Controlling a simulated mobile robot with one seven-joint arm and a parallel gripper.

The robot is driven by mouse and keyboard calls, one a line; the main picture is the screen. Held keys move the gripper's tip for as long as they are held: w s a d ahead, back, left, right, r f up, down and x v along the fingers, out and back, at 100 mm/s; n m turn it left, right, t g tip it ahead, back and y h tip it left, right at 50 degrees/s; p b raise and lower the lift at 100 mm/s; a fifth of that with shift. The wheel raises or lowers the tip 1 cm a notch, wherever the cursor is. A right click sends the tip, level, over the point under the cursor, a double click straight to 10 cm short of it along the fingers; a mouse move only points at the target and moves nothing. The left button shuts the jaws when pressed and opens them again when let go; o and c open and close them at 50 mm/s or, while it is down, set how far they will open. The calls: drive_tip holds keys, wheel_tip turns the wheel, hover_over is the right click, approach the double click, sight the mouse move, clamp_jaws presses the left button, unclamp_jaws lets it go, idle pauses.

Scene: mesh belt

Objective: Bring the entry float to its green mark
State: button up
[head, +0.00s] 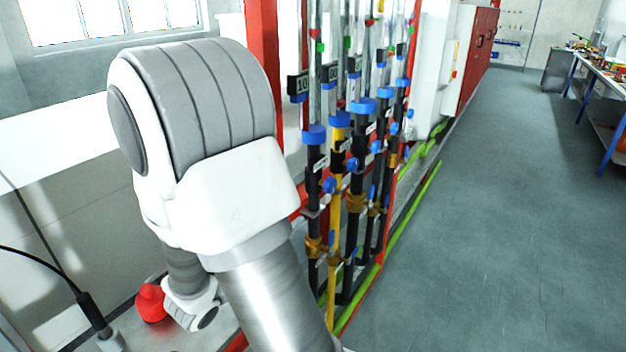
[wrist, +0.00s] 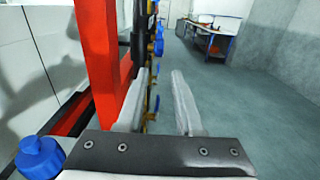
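A row of upright clear tubes (head: 308,75) with blue collars and dark or yellow lower pipes stands in the head view, right of my arm. Small red, green and blue pieces show on the tubes, including a green piece (head: 320,48) on a near tube. I cannot tell which piece is the entry float and which is its mark. My gripper (wrist: 158,85) is open and empty in the wrist view, beside a red frame post (wrist: 98,45). Blue valve parts (wrist: 158,45) show small beyond the fingers. My arm hides the gripper in the head view.
Green pipes (head: 405,215) run along the floor by the rack. A workbench (head: 604,72) stands at the far right; the grey floor (head: 500,230) between is clear.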

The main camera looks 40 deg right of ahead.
sight(326, 188)
drive_tip(key=p+x, duration=0.2)
drive_tip(key=x, duration=1.5)
drive_tip(key=shift+d+f, duration=0.1)
drive_tip(key=shift+d, duration=0.1)
clamp_jaws()
